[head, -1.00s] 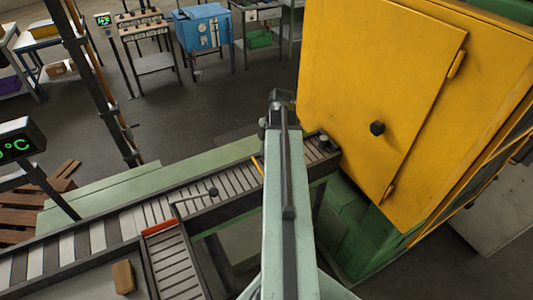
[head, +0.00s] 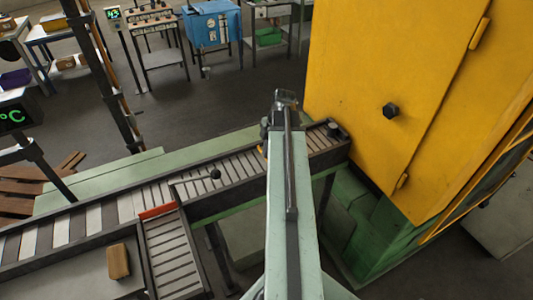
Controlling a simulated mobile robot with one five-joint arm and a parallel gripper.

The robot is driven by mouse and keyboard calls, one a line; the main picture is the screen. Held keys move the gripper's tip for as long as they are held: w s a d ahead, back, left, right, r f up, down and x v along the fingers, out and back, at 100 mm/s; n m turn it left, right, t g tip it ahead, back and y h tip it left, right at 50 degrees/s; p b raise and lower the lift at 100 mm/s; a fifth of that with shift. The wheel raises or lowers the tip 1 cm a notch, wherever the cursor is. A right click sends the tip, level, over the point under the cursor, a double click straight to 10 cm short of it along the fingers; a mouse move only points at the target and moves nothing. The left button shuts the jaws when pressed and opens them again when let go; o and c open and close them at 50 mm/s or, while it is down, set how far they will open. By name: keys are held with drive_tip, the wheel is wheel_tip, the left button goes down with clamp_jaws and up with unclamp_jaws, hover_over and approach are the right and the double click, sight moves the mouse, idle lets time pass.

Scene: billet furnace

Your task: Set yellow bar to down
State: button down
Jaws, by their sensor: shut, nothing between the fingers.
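The yellow bar (head: 260,149) shows only as a short yellow piece at the roller conveyor, just left of my arm. My arm hides the rest of it, so I cannot tell whether it is up or down. My gripper (head: 285,96) is shut and empty at the far end of my arm. In the picture it lies above and right of the yellow piece, beyond the conveyor's far edge. I cannot tell its height, and it appears apart from the bar.
A roller conveyor (head: 240,168) runs to a large yellow cabinet (head: 360,70) on the right. A red bar (head: 157,211) lies at a side conveyor branch. A black-knobbed lever (head: 215,174) stands on the near rail. A wooden block (head: 118,261) rests at lower left.

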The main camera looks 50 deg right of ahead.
drive_tip(key=shift+s+a+f, duration=0.2)
drive_tip(key=shift+f, duration=0.1)
drive_tip(key=w+d+p+v, duration=0.1)
drive_tip(key=w+p+v, duration=0.2)
drive_tip(key=p+v, duration=1.1)
drive_tip(key=shift+s+r+p, duration=0.3)
drive_tip(key=shift+r+p, duration=0.05)
drive_tip(key=shift+p, duration=0.1)
